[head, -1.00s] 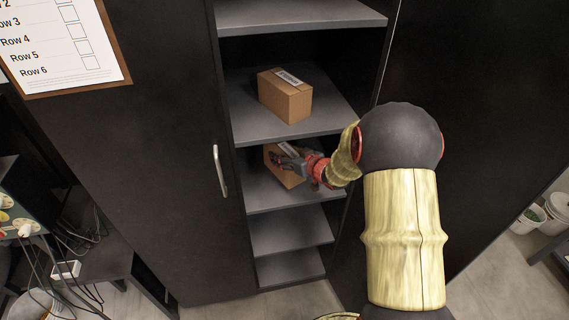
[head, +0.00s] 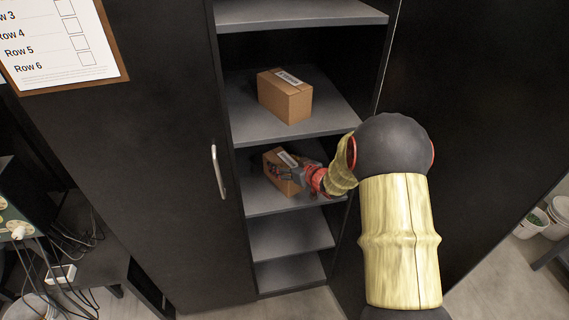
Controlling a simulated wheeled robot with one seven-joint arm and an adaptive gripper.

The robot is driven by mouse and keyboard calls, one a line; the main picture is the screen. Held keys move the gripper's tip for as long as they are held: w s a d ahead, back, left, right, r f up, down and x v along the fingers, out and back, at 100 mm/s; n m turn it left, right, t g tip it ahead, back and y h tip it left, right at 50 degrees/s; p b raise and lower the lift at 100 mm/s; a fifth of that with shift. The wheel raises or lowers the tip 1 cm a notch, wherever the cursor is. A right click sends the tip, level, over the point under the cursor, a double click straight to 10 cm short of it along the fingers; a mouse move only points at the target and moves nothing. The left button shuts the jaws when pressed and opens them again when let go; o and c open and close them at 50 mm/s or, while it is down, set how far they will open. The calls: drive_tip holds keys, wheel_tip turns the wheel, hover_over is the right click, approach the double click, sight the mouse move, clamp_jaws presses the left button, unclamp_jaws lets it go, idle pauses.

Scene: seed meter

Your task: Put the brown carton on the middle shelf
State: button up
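A brown carton (head: 271,159) with a white label on top is on the middle shelf (head: 262,202) of the open cabinet, the third board from the top. My gripper (head: 280,172) is at this carton, its fingers over the near side and hiding part of it. I cannot tell whether the fingers are closed on it or spread beside it. The carton's base looks at or very near the board. A second, similar brown carton (head: 286,101) with a label sits on the shelf above (head: 245,122), apart from my gripper.
The top shelf (head: 300,14) and the lower shelves (head: 288,240) look empty. A dark door with a silver handle (head: 218,172) is left of the opening, and a dark panel is on the right. A clipboard list (head: 60,45) hangs at upper left. White buckets (head: 553,220) stand at far right.

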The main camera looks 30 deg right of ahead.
drive_tip(key=shift+o, duration=1)
drive_tip(key=shift+r, duration=0.2)
drive_tip(key=p+v, duration=0.4)
drive_tip(key=v, duration=0.8)
drive_tip(key=shift+f, duration=0.1)
